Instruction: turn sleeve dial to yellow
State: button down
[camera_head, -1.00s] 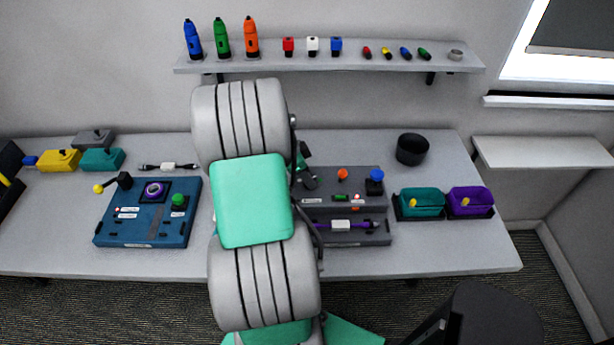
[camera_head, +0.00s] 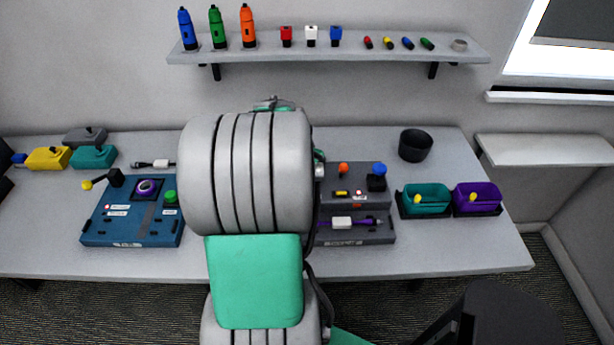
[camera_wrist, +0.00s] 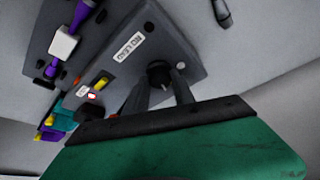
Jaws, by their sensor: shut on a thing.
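The grey station (camera_head: 356,200) stands right of my arm in the head view. Its left part is hidden behind my arm. In the wrist view the grey station (camera_wrist: 135,40) fills the upper left, with a dark round dial (camera_wrist: 158,72) near its corner. My gripper (camera_wrist: 161,82) has its fingers on either side of this dial and is shut on it. A pale dot lies beside the dial; I cannot tell which colour the dial points to. The head view hides my gripper's fingers.
A purple cable (camera_head: 355,222) with a white block lies on the station. Orange and blue knobs stand along its back. A blue station (camera_head: 133,226) lies at left. Teal (camera_head: 427,200) and purple (camera_head: 477,199) bins and a black cup (camera_head: 415,145) stand at right.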

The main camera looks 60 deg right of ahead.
jog(key=shift+s+n+t+b, duration=0.15)
jog(key=shift+n+t+b, duration=0.35)
jog(key=shift+n, duration=0.7)
jog(key=c, duration=1.1)
grip_release()
jog(key=shift+o, duration=0.2)
jog(key=b+v, duration=0.1)
jog(key=v, duration=0.6)
jog(key=shift+r, duration=0.4)
jog(key=shift+a, duration=0.15)
